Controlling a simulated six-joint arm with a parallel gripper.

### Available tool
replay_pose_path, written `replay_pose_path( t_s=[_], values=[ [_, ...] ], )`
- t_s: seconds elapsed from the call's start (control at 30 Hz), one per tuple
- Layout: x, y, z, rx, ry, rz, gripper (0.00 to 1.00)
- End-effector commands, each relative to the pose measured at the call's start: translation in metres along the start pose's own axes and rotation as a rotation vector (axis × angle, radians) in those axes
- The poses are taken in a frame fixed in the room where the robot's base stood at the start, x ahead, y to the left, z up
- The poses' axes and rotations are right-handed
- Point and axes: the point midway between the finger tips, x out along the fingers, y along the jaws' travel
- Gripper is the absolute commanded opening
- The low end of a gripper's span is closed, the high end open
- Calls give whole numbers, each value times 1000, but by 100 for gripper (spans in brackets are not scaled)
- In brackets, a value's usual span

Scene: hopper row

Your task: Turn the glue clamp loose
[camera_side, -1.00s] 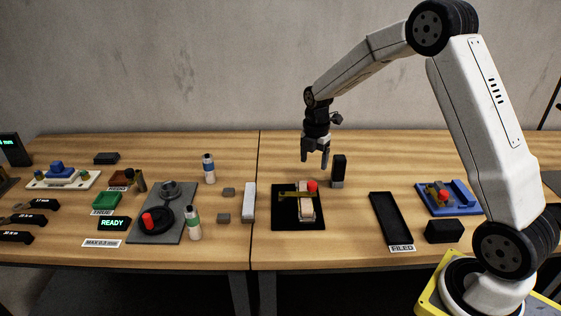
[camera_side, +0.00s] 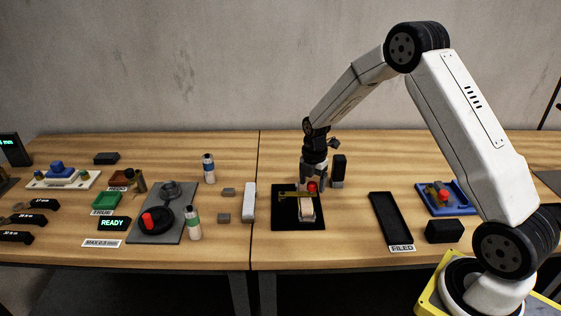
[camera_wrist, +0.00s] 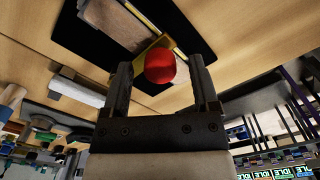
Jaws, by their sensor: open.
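The glue clamp (camera_side: 291,194) is a brass-coloured bar with a red knob (camera_side: 312,187). It lies across a pale block (camera_side: 307,208) on a black mat (camera_side: 285,218). My gripper (camera_side: 312,180) is low over the clamp, at the knob. In the wrist view the red knob (camera_wrist: 160,66) shows between the two open fingers of my gripper (camera_wrist: 160,76), with the brass bar (camera_wrist: 152,48) behind it. I cannot tell whether a finger touches the knob.
A black upright block (camera_side: 340,167) stands close behind and right of the clamp. A black tray (camera_side: 390,220) labelled FILED lies to the right, with a blue tray (camera_side: 462,205) beyond. A white bar (camera_side: 249,202) lies left of the mat. Bare table separates mat and FILED tray.

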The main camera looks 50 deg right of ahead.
Motion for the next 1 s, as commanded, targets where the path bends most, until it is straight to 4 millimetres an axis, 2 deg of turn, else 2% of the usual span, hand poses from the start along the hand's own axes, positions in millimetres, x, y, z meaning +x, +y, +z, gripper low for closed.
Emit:
replay_pose_path(
  t_s=[0.2,0.37,0.4,0.43,0.47,1.0],
  values=[
    [0,0,0,0,0,0,77],
    [0,0,0,0,0,0,26],
    [0,0,0,0,0,0,14],
    [0,0,0,0,0,0,4],
    [0,0,0,0,0,0,0],
    [0,0,0,0,0,0,0]
  ],
)
